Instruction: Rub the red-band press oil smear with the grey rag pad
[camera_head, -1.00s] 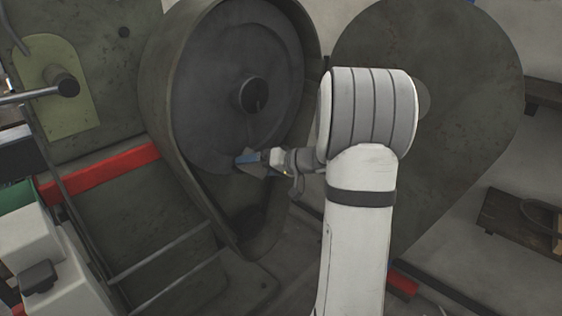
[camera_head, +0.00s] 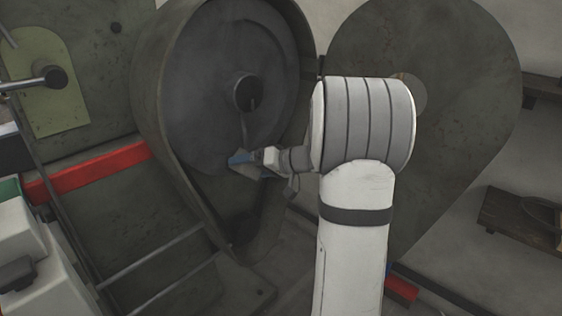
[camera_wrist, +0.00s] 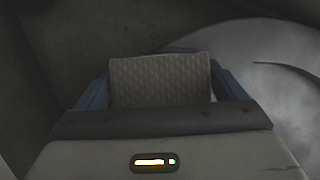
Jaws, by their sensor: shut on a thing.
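The grey rag pad (camera_wrist: 160,80) is a quilted square held between the blue fingers of my gripper (camera_wrist: 158,92) in the wrist view. In the head view my gripper (camera_head: 240,160) is shut on the pad at the lower edge of the dark round wheel (camera_head: 205,85), below its hub. The press carries a red band (camera_head: 95,171) at the left. A thin dark streak (camera_head: 245,128) runs down from the hub; I cannot tell if it is the oil smear. Whether the pad touches the wheel is unclear.
A raised guard rim (camera_head: 150,105) surrounds the wheel. A large dark rounded plate (camera_head: 455,75) stands behind my arm at the right. Metal rails (camera_head: 155,260) cross the lower left. A wooden shelf (camera_head: 505,220) is on the right wall.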

